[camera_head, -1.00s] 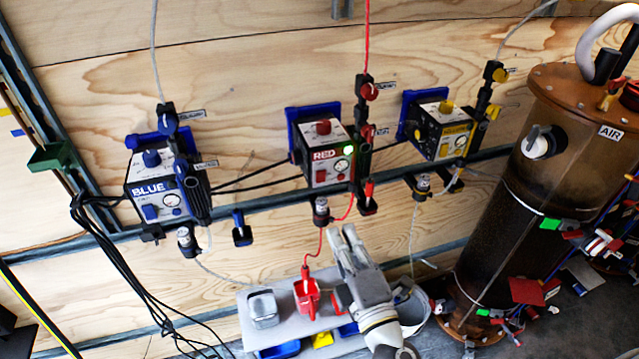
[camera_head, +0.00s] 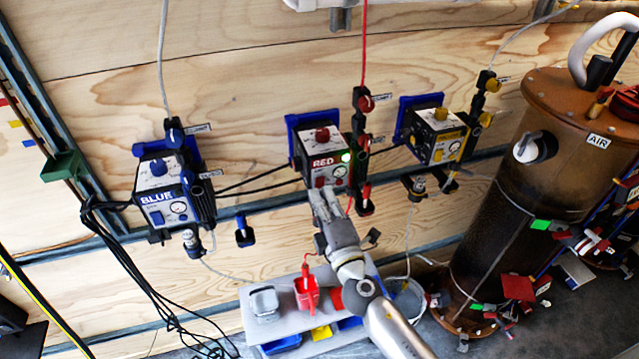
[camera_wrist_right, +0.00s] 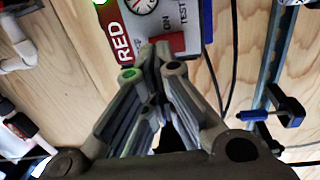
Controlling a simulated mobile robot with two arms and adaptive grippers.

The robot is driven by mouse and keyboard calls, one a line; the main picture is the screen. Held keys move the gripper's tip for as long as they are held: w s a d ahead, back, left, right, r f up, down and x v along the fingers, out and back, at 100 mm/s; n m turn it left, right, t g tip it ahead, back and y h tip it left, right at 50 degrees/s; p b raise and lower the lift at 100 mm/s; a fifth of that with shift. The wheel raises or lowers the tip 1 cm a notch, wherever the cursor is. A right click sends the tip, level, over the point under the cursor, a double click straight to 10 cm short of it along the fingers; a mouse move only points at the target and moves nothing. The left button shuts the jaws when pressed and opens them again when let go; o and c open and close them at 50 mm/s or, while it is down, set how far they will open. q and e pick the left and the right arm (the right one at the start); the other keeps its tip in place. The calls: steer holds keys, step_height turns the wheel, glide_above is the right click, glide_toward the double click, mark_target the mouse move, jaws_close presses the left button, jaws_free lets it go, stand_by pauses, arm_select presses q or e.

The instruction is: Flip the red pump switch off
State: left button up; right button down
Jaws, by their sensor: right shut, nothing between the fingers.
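The red pump box (camera_head: 326,158) is mounted on the plywood wall, with a red knob on top, a gauge and a lit green light. In the right wrist view its front panel (camera_wrist_right: 127,38) shows the RED label, the gauge and ON and TEST markings. A red switch (camera_wrist_right: 178,42) shows just beyond my fingertips. My right gripper (camera_head: 323,194) is shut and empty, at the lower front of the red pump box. In the right wrist view its fingertips (camera_wrist_right: 160,52) overlap the panel beside the switch; I cannot tell whether they touch it. My left gripper is not in view.
The blue pump box (camera_head: 168,192) is to the left and the yellow pump box (camera_head: 436,135) to the right. Red tubing (camera_head: 365,45) hangs above. A shelf (camera_head: 262,330) below holds a red cup (camera_head: 306,293) and a grey container (camera_head: 263,302). A brown tank (camera_head: 520,215) stands at right.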

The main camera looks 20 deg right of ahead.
mark_target(320, 183)
steer(key=shift+w+r, duration=0.15)
steer(key=shift+w, duration=1.05)
steer(key=shift+w, duration=0.2)
steer(key=shift+s+r, duration=0.1)
steer(key=shift+r, duration=0.05)
